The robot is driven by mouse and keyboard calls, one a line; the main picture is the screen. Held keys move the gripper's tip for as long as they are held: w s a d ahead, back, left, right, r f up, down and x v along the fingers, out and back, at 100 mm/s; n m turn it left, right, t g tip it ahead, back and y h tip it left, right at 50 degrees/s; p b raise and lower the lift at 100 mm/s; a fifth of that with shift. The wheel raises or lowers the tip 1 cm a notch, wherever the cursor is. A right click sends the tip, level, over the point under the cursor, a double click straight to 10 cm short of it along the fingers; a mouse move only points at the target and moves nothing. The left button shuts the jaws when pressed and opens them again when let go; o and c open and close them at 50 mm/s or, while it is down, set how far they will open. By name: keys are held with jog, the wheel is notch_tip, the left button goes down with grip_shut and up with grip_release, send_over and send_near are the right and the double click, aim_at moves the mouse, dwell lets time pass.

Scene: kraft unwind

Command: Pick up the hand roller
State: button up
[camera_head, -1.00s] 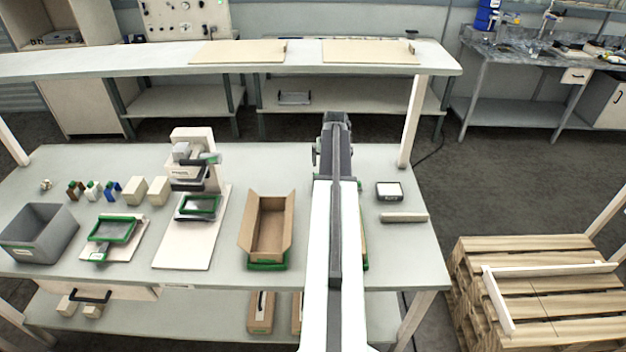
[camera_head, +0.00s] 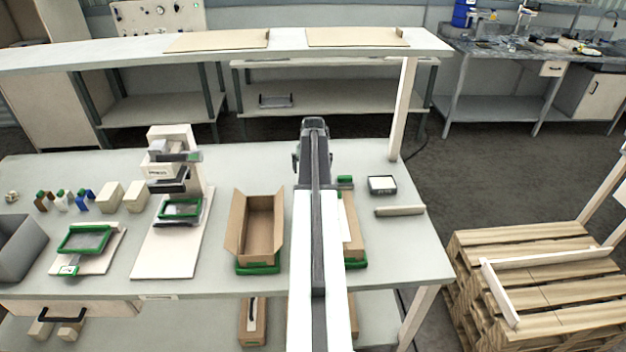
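I cannot clearly make out a hand roller. A pale, bar-like piece (camera_head: 400,210) lies near the right end of the work table (camera_head: 400,262), but its shape is too small to name surely. A small green-topped item (camera_head: 345,181) shows just right of my arm, partly hidden. My arm reaches forward over the table, and my gripper (camera_head: 312,135) is at its far end, above the table's back part and left of the pale bar. Its fingertips are not distinct, and I see nothing held. My arm hides part of the table beneath it.
Open cardboard boxes stand on green bases left (camera_head: 257,228) and right (camera_head: 353,230) of my arm. A dark-edged square (camera_head: 382,185) lies behind the bar. A pale press-like stand (camera_head: 175,172) is farther left. Wooden pallets (camera_head: 540,270) are stacked at right.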

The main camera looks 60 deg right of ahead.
jog(key=b+x, duration=0.3)
jog(key=x, duration=0.1)
jog(key=shift+d+f, duration=0.15)
jog(key=shift+f, duration=0.15)
jog(key=shift+r, duration=0.2)
jog(key=c, duration=1.6)
notch_tip(320, 180, up, 10)
jog(key=p, duration=1)
jog(key=shift+r, duration=0.15)
